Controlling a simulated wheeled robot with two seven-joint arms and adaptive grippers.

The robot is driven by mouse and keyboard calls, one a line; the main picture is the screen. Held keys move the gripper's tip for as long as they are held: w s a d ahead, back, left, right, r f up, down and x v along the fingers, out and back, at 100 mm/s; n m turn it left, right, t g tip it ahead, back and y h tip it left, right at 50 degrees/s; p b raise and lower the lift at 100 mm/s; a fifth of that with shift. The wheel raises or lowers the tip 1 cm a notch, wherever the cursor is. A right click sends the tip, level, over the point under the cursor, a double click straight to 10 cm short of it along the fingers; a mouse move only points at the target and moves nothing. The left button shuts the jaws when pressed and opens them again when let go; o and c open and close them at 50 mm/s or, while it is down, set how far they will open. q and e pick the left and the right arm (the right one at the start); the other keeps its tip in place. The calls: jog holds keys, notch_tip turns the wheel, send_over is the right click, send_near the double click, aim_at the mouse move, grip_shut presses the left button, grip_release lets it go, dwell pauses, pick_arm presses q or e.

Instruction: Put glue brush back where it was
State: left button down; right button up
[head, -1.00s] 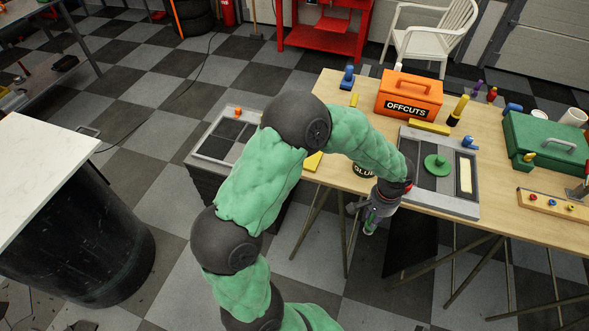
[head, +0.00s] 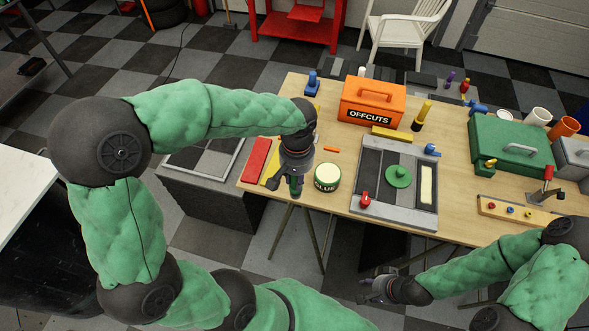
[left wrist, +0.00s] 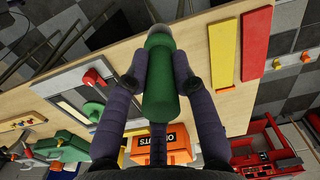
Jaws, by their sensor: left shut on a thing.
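The glue brush shows as a thick green handle (left wrist: 160,85) with a greyish end, between the two fingers of my left gripper (left wrist: 158,75) in the left wrist view. My left gripper (head: 287,186) is shut on it; in the head view, the green handle (head: 296,185) shows below the wrist. The gripper is at the table's front edge, just left of the glue pot (head: 326,178), which has a pale top and a GLUE label. Any bristles are hidden or unclear. My right gripper (head: 375,290) is in front of the table, apart from everything; its jaw opening is unclear.
A grey tray (head: 372,205) with a green knobbed disc (head: 398,176) and red clamp (head: 365,200) lies right of the pot. Red (head: 257,160) and yellow (head: 271,173) strips lie left. An orange OFFCUTS box (head: 370,101) and green case (head: 510,145) stand behind.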

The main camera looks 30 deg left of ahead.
pick_arm(q)
jog(key=w+a+f, duration=0.2)
jog(key=w+f, duration=0.1)
jog(key=f, duration=0.1)
jog(key=w+a+f+b, duration=0.1)
jog(key=w+a+f, duration=0.1)
jog(key=w+f, duration=0.1)
jog(key=w+a+f, duration=0.2)
jog(key=w+f, duration=0.1)
jog(key=f, duration=0.1)
jog(key=shift+f, duration=0.3)
jog(key=shift+f, duration=0.1)
jog(key=c, duration=1.4)
grip_release()
jog(key=shift+f+b, duration=0.1)
jog(key=shift+b, duration=0.2)
jog(key=o, duration=0.4)
jog(key=shift+s, duration=0.1)
